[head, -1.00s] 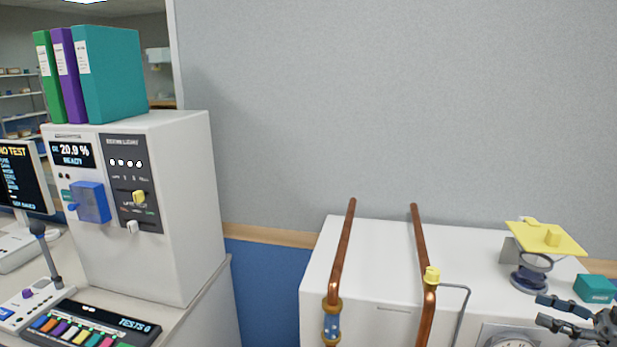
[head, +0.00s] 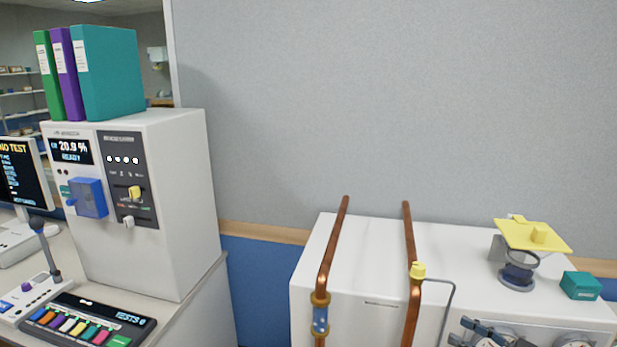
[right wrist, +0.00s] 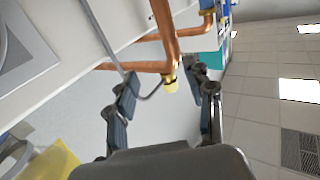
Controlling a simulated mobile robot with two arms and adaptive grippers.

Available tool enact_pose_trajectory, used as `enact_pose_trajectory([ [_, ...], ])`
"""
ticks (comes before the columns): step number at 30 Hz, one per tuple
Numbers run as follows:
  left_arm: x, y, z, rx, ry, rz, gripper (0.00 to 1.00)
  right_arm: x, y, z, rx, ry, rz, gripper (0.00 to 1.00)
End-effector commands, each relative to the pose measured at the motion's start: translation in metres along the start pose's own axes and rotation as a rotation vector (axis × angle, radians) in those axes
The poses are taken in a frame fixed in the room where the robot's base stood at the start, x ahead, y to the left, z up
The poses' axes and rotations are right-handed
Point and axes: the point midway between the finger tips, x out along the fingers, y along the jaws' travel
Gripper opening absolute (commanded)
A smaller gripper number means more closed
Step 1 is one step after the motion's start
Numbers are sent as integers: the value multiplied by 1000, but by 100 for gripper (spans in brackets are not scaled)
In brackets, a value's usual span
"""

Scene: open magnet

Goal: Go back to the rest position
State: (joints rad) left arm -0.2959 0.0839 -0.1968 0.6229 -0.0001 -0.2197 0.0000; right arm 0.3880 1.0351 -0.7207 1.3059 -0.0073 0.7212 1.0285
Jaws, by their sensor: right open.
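My right gripper (head: 484,335) shows at the bottom edge of the head view, in front of the white cabinet with the copper pipes. In the right wrist view its two dark fingers (right wrist: 163,92) are spread apart with nothing between them. Beyond the fingers are a copper pipe (right wrist: 165,35) and its yellow cap (right wrist: 170,84), which look apart from the fingers. My left gripper is in neither view.
The white cabinet (head: 385,260) carries two copper pipes (head: 333,255), a yellow-topped stand (head: 517,270) and a teal box (head: 581,286). At left stand a white analyser (head: 180,215), binders (head: 110,75) and a colored-key panel (head: 85,322). The grey wall is bare.

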Motion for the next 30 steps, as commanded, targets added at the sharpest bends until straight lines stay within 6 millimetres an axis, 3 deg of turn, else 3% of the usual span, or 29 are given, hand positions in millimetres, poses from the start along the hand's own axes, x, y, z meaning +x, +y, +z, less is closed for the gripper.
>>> enact_pose_trajectory([
  [3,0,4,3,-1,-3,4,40,36,-41,34,17,-27,79,53],
  [6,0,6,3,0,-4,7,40,56,-74,59,25,-81,173,53],
  [12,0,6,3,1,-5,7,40,64,-136,98,60,-255,352,53],
  [17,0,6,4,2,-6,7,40,39,-181,120,105,-457,468,53],
  [24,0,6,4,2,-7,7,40,-32,-240,139,190,-793,555,53],
  [30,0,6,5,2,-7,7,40,-80,-274,142,248,-982,561,53],
])
